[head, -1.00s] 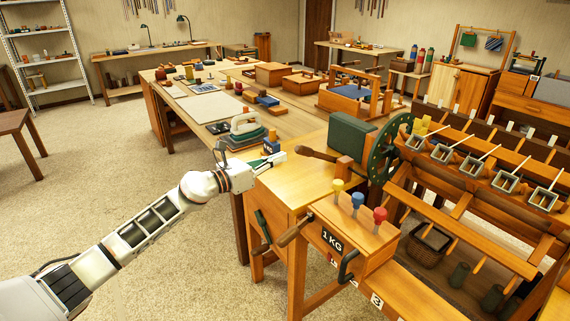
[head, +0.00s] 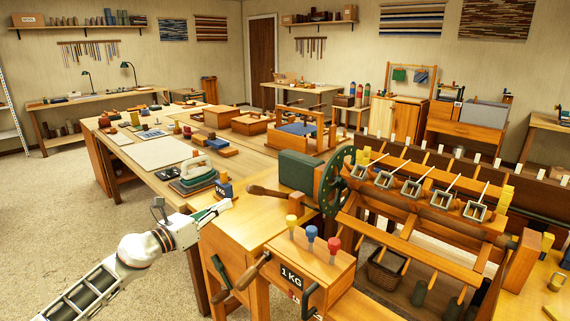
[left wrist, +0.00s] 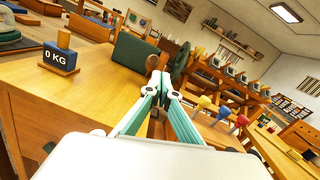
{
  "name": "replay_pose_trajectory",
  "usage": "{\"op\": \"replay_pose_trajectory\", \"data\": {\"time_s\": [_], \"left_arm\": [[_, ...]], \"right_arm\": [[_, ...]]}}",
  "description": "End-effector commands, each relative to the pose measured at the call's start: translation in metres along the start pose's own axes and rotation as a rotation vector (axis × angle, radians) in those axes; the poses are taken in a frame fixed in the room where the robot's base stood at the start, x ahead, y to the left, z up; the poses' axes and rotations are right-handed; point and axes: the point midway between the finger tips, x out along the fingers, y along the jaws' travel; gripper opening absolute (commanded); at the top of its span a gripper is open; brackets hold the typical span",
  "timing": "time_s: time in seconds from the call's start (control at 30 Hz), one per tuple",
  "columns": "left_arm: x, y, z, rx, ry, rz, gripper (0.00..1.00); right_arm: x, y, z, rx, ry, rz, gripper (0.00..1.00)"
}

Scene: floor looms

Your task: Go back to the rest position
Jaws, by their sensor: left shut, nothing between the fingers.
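My left gripper (head: 222,207) reaches in from the lower left in the head view. Its fingers are shut and empty, just above or beside the left end of the loom's wooden top. In the left wrist view the closed green-sided fingers (left wrist: 160,82) point toward the dark green block (left wrist: 137,57) on the wooden top. I cannot tell whether they touch anything. My right gripper shows in neither view.
A floor loom (head: 420,210) with a green wheel (head: 335,178) fills the right. A blue weight block (head: 224,189) and an iron-like tool (head: 195,170) sit near my gripper. A long worktable (head: 160,153) stretches behind. Carpet (head: 50,210) at the left is clear.

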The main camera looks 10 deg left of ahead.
Motion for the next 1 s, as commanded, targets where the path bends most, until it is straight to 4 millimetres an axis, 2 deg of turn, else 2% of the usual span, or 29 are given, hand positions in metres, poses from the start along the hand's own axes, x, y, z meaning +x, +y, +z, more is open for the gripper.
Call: {"op": "replay_pose_trajectory", "data": {"time_s": [0.03,0.1,0.17,0.27,0.37,0.47,0.6,0.7,0.8,1.0], "left_arm": [[-0.003,-0.012,-0.009,-0.075,-0.036,0.011,0.00],[-0.011,-0.024,-0.014,-0.216,-0.111,0.049,0.00],[-0.024,-0.030,-0.020,-0.361,-0.183,0.099,0.00],[-0.054,-0.032,-0.033,-0.618,-0.298,0.207,0.00],[-0.094,-0.026,-0.054,-0.866,-0.399,0.342,0.00],[-0.142,-0.019,-0.085,-1.104,-0.487,0.502,0.00],[-0.221,-0.019,-0.137,-1.396,-0.592,0.761,0.00],[-0.270,-0.025,-0.166,-1.535,-0.645,0.922,0.00],[-0.306,-0.034,-0.187,-1.623,-0.678,1.043,0.00],[-0.360,-0.053,-0.214,-1.729,-0.723,1.223,0.00]], "right_arm": [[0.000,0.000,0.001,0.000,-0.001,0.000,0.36],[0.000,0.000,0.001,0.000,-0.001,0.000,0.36],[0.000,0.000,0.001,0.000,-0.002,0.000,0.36],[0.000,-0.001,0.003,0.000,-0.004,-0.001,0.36],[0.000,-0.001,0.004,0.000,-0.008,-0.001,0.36],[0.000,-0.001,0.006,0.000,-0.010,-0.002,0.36],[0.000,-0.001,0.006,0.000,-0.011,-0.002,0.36],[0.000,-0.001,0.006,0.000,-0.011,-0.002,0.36],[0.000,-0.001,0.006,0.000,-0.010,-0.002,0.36],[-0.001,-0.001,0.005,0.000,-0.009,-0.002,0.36]]}}
